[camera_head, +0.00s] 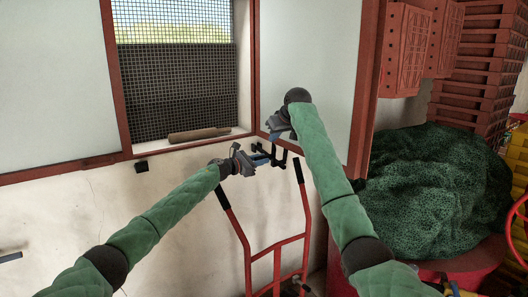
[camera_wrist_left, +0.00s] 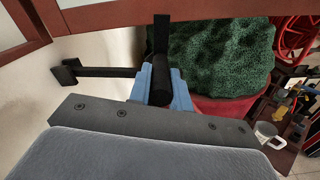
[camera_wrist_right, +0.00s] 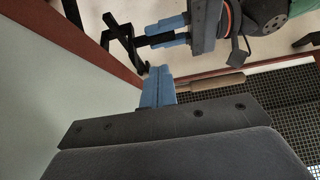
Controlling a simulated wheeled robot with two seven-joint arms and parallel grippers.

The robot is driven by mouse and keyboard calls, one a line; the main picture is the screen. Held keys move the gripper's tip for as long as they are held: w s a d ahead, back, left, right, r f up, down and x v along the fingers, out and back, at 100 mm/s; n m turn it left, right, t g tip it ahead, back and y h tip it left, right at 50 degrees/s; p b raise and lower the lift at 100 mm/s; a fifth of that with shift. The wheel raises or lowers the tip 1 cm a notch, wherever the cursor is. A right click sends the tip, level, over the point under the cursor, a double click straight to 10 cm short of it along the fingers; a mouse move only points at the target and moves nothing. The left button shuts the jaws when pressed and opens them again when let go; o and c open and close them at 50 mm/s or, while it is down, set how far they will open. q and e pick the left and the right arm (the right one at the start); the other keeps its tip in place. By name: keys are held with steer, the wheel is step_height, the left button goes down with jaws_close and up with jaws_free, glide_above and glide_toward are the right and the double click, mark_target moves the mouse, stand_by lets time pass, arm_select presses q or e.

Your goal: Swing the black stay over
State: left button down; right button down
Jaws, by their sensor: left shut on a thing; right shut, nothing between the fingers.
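The black stay (camera_head: 280,157) sits under the lower corner of the open red-framed sash (camera_head: 308,70). My left gripper (camera_head: 258,159) is shut on it from the left. In the left wrist view, the blue fingers (camera_wrist_left: 162,90) close around a dark round part of the stay (camera_wrist_left: 161,84), and black bars extend up and left. The right wrist view also shows the left fingers (camera_wrist_right: 168,33) on the black bar (camera_wrist_right: 154,42). My right gripper (camera_head: 279,125) is shut and empty beside the sash's lower edge; its blue fingers show in its wrist view (camera_wrist_right: 157,88). I cannot tell whether it touches the sash.
A mesh-covered window opening (camera_head: 180,90) has a brown roll (camera_head: 198,134) on its sill. A red hand truck (camera_head: 275,252) stands below the stay. A green net heap (camera_head: 435,190) and stacked red crates (camera_head: 480,80) stand right. A small black block (camera_head: 141,166) is on the wall.

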steer(key=x, duration=1)
stand_by(0.6)
stand_by(0.3)
